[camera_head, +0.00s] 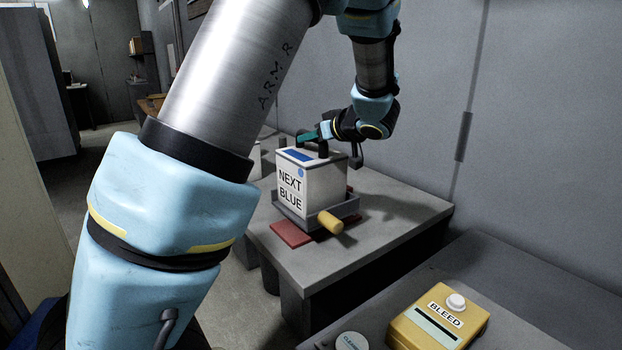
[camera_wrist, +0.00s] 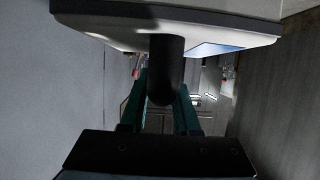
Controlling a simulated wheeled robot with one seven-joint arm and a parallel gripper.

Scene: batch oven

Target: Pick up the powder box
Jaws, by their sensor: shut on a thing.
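The powder box (camera_head: 326,184) is a pale box with a blue patch on top and black lettering, the lower word BLUE. It appears upright within a grey tray (camera_head: 288,213); whether it touches the tray floor is hidden. Black posts stand up from its top. My gripper (camera_head: 322,134) is at the top of the box, its teal fingers partly hidden by my wrist. In the wrist view, the fingers (camera_wrist: 163,92) close around a black post (camera_wrist: 166,70) joined to the pale box (camera_wrist: 120,22).
The tray has a yellow handle (camera_head: 330,222) and sits over a red mat (camera_head: 288,235) on a grey bench (camera_head: 390,215). A wall (camera_head: 400,90) stands close behind. A yellow BLEED box (camera_head: 437,318) with a white button is on the nearer bench. The bench's right part is clear.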

